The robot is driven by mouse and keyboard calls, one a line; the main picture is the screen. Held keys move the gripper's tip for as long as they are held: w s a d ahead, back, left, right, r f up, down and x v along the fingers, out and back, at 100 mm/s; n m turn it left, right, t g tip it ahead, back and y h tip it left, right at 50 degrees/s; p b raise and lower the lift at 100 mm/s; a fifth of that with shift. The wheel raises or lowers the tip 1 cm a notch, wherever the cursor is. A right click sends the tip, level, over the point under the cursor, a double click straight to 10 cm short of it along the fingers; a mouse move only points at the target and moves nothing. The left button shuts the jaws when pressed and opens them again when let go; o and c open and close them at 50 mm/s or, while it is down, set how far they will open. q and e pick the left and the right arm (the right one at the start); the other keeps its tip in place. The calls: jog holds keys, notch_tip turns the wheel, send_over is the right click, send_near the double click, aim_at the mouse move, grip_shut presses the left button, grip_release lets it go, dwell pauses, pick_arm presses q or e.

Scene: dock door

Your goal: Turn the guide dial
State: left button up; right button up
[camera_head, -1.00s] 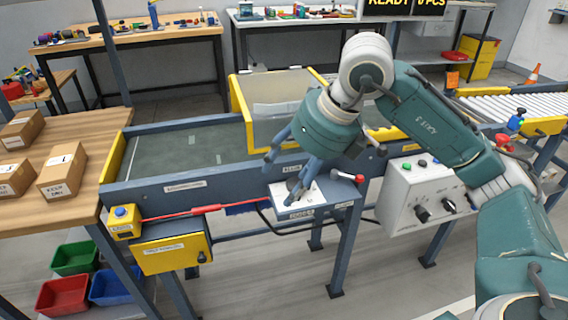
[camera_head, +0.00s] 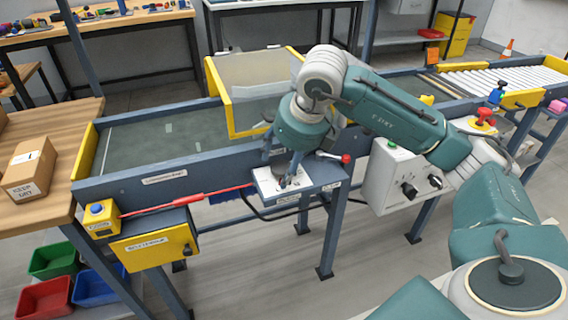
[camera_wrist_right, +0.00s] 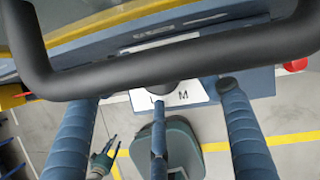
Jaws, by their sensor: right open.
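The white dial plate (camera_head: 262,183) lies on a small blue shelf at the front of the conveyor. In the right wrist view the plate (camera_wrist_right: 196,93) shows part of its lettering, including an M. The dial itself is mostly hidden by my fingers. My right gripper (camera_head: 286,178) points down over the plate, its fingers spread around the dial's spot. Contact with the dial cannot be made out. In the right wrist view the open fingers (camera_wrist_right: 160,125) stand apart. My left gripper (camera_wrist_right: 108,150) shows small at the bottom of the right wrist view.
A red-knobbed lever (camera_head: 345,158) sits right of the plate. A grey control box (camera_head: 385,180) with black knobs hangs further right. A yellow-edged clear guard (camera_head: 232,95) stands behind my right gripper. A yellow box with a blue button (camera_head: 97,218) is at left.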

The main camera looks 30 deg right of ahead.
jog(key=c, duration=1.2)
pick_arm(q)
jog(key=shift+s, duration=0.1)
pick_arm(e)
jog(key=shift+n, duration=0.3)
jog(key=shift+d+n+y+b, duration=0.15)
jog(key=shift+n+y+b, duration=0.35)
jog(key=shift+n, duration=0.6)
jog(key=shift+w+n+y, duration=0.1)
jog(key=shift+n+y, duration=0.3)
jog(key=shift+n, duration=0.8)
jog(key=shift+n+y+p, duration=0.3)
jog(key=shift+n+p, duration=0.05)
jog(key=shift+n, duration=0.05)
pick_arm(q)
jog(key=shift+r, duration=0.6)
